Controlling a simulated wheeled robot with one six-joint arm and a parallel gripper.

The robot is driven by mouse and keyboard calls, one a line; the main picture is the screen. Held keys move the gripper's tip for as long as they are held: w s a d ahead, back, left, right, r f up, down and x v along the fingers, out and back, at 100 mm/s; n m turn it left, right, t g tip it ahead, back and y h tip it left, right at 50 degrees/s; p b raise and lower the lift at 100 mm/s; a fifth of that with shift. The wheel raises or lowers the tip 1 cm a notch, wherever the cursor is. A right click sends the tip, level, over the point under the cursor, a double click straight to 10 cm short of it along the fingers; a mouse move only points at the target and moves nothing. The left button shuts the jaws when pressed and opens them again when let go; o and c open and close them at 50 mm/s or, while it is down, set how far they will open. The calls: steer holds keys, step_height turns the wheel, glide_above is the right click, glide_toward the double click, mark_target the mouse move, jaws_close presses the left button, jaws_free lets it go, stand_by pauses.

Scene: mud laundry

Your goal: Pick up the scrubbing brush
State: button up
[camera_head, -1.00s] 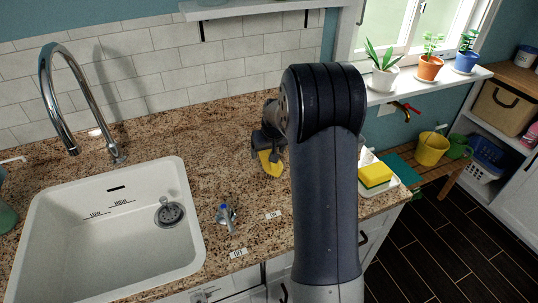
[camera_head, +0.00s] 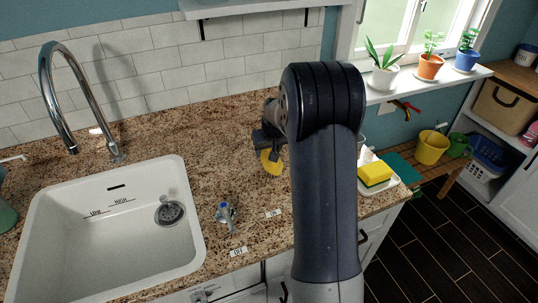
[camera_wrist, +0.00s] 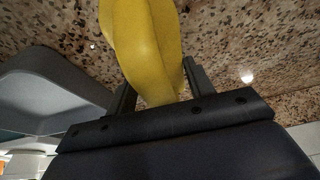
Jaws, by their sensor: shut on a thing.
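The scrubbing brush shows as a yellow body (camera_head: 272,161) beside my wrist in the head view. It fills the upper middle of the wrist view as a smooth yellow shape (camera_wrist: 148,45). My gripper (camera_wrist: 158,85) is shut on it, with one dark finger on each side. In the head view my gripper (camera_head: 268,150) is over the granite counter, partly hidden by my arm. The bristles are not clearly visible, and I cannot tell whether the brush touches the counter.
A white sink (camera_head: 100,240) with a chrome faucet (camera_head: 75,100) lies to the left. A blue-topped tap (camera_head: 226,213) stands at the counter's front. A yellow sponge (camera_head: 375,174) on a white dish lies right of my arm. Potted plants stand on the windowsill (camera_head: 425,85).

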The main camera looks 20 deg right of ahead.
step_height(320, 180, up, 10)
steer(key=shift+r+b, duration=0.1)
steer(key=shift+b, duration=0.55)
steer(key=o, duration=0.5)
steer(key=c, duration=0.4)
steer(key=shift+o, duration=0.2)
